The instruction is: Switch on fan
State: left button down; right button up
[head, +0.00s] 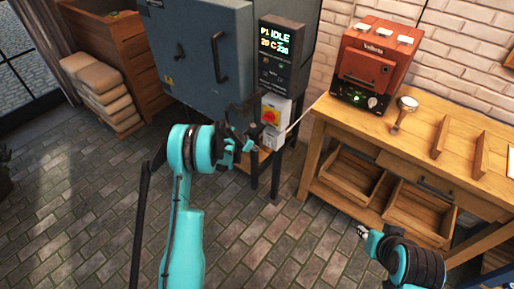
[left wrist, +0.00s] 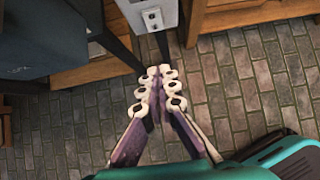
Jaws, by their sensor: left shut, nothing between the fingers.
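No fan that I can make out shows in either view. A grey box with small dark switch parts (left wrist: 150,16) shows at the top of the left wrist view. My left gripper (head: 246,145) is just left of the small box, its fingers shut and empty; they also show in the left wrist view (left wrist: 158,85), below the box with a gap in the picture. My right gripper (head: 362,232) is low at the right, too small to judge.
A lit display panel (head: 280,55) is above the knob. A wooden workbench (head: 430,130) at the right carries a red machine (head: 375,60) and has wooden trays (head: 345,178) below. A wooden crate (head: 115,45) and stacked sacks (head: 98,90) are at the left. The brick floor in front is clear.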

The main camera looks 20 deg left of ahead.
aim_at(269, 143)
pick_arm(q)
jog(key=w+d+f+b, duration=0.3)
jog(key=w+f, duration=0.3)
jog(key=w, duration=0.2)
jog(key=shift+w+f+b, duration=0.2)
jog(key=shift+f+b, duration=0.2)
jog(key=shift+b, duration=0.05)
jog(key=shift+s, duration=0.15)
